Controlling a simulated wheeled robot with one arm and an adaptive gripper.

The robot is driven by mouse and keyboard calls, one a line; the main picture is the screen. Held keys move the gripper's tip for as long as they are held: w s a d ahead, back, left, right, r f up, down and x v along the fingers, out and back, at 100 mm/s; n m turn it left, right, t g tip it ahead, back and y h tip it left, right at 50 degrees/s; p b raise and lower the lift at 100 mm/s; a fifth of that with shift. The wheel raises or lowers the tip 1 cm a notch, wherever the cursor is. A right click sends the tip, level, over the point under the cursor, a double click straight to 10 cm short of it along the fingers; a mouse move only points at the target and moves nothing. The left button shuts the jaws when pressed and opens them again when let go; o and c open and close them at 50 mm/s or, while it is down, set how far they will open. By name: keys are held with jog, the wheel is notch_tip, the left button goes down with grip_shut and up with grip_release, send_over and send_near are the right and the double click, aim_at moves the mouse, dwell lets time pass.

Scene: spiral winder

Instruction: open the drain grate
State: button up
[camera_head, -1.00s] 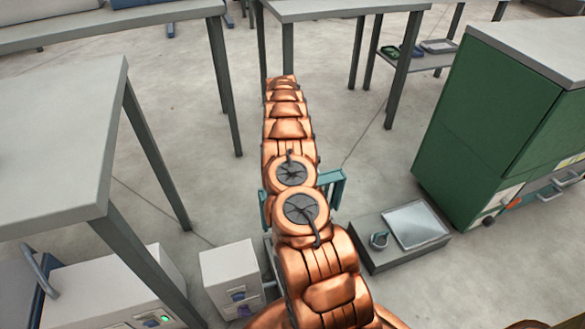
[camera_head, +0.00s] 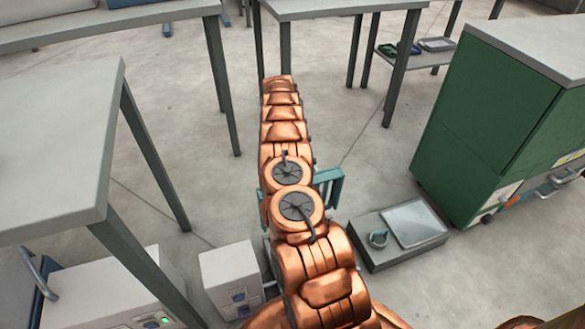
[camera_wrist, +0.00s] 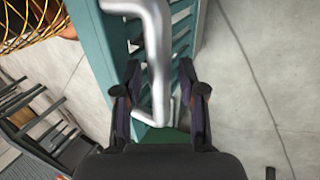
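A teal slatted frame (camera_wrist: 184,85), which looks like the drain grate, fills the upper middle of the wrist view. A bent silver handle (camera_wrist: 158,45) stands on it. My gripper (camera_wrist: 160,84) is open, with one dark finger on each side of the handle; clear gaps show beside the bar. I cannot tell how deep the bar lies between the fingers. In the head view, parts of the teal frame (camera_head: 330,184) show on both sides of my copper arm, which hides most of it. My gripper is hidden there.
A green cabinet (camera_head: 495,120) stands farther right. A white box (camera_head: 229,277) is close on the left, near a grey table (camera_head: 60,140). Some floor between is clear.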

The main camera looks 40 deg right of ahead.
jog(key=shift+o, duration=0.2)
jog(key=shift+r, duration=0.2)
notch_tip(320, 180, up, 10)
jog(key=shift+f, duration=0.1)
dwell(0.4)
dwell(0.4)
